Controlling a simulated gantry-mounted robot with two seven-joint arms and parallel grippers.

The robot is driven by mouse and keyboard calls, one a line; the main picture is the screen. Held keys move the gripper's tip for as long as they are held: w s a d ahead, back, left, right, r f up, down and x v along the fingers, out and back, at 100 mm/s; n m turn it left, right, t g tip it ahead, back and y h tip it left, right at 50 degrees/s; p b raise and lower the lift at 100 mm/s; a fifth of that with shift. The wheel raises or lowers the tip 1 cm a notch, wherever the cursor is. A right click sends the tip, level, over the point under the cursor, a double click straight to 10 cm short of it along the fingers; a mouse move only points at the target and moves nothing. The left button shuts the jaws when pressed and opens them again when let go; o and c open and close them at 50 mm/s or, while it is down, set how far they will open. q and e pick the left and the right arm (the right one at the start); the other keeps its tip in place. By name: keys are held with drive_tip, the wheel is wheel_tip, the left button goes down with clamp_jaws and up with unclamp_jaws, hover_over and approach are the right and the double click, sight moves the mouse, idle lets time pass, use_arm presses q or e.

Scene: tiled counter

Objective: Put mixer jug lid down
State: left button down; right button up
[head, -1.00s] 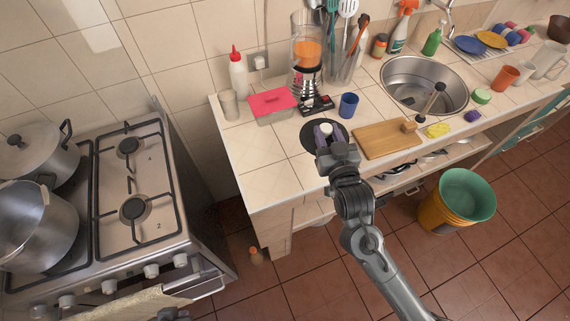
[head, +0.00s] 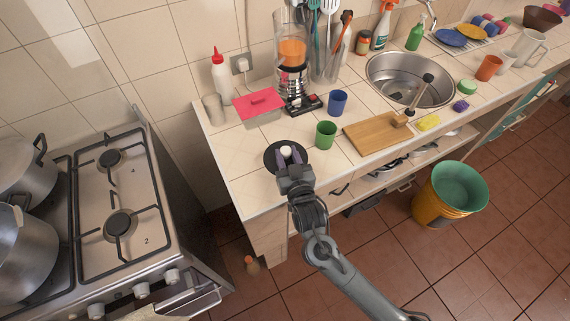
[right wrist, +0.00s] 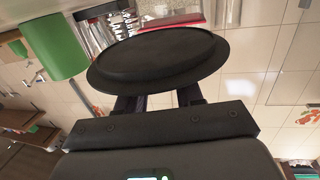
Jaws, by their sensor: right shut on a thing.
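The mixer jug lid (head: 270,157) is a black disc with a white knob, over the front left part of the counter. My right gripper (head: 288,160) is shut on its knob. In the right wrist view the lid's dark disc (right wrist: 160,58) fills the space before the fingers. I cannot tell whether the lid touches the counter. The mixer jug (head: 292,50), with orange content, stands uncovered on its black base at the back by the wall. My left gripper is not in view.
A green cup (head: 326,135) stands just right of the lid, with a wooden board (head: 372,135) beyond it. A blue cup (head: 338,102) and a box with a pink lid (head: 260,105) stand behind. The counter's left front corner (head: 240,185) is clear.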

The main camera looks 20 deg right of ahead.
drive_tip(key=shift+w+a+f, duration=0.2)
drive_tip(key=shift+a+f, duration=0.05)
drive_tip(key=shift+f, duration=1.95)
drive_tip(key=shift+f, duration=0.1)
drive_tip(key=o, duration=1.1)
